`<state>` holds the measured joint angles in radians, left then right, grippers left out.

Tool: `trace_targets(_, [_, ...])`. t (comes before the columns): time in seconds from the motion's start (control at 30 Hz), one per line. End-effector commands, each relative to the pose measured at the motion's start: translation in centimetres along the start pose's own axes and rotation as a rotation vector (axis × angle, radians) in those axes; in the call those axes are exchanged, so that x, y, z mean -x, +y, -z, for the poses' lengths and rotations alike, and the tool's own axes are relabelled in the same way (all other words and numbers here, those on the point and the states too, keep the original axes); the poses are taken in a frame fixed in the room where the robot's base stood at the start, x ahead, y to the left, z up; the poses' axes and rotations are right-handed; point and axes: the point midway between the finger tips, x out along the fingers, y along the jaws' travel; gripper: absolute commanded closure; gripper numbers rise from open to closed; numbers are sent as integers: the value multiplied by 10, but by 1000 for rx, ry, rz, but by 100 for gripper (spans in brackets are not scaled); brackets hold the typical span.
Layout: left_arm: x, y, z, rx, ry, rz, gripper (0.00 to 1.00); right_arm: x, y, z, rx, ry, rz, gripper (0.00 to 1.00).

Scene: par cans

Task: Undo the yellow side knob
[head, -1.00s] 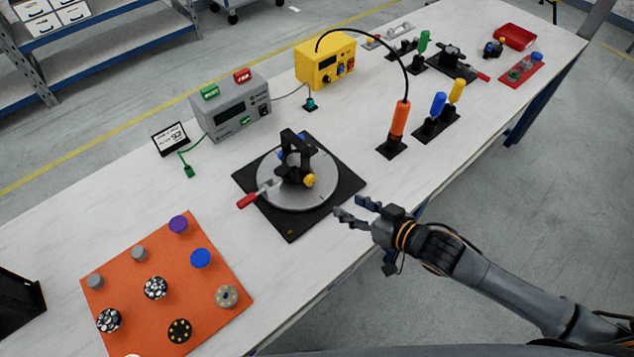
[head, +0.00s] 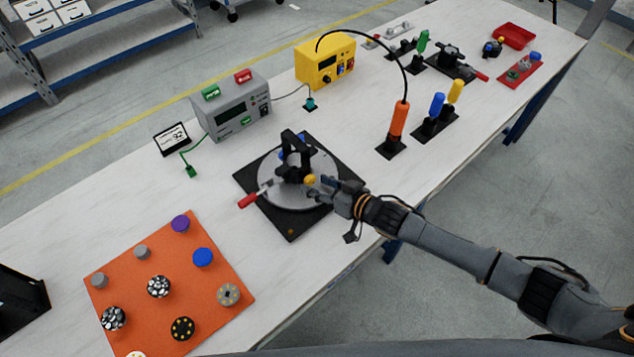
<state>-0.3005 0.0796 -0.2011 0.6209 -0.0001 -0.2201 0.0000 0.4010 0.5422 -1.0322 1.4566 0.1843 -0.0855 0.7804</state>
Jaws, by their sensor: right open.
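The yellow side knob (head: 310,179) sticks out from the right side of a black clamp frame (head: 291,160). The frame stands on a round grey turntable (head: 268,186) set on a black square base (head: 291,231). A red-handled lever (head: 248,201) reaches out at the turntable's left. My right gripper (head: 318,189) is open, with its fingertips right beside the yellow knob at its lower right. I cannot tell whether they touch the knob. My left gripper is not in view.
An orange mat (head: 222,307) with several round parts lies at the front left. A grey meter box (head: 235,112) and a yellow box (head: 325,64) stand behind the turntable. Orange (head: 398,120), blue (head: 437,104) and yellow (head: 456,91) handled tools stand to the right.

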Motion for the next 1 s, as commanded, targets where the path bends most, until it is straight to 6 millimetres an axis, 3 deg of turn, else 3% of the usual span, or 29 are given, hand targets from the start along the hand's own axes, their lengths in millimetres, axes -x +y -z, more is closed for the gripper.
trace_targets(0.43, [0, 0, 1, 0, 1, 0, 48, -11, 0, 0, 0, 0, 0, 48])
trace_targets(0.7, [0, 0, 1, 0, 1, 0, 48, -10, 0, 0, 0, 0, -1, 100])
trace_targets(1.0, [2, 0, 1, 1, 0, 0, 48, -10, -1, 0, 28, 0, -12, 100])
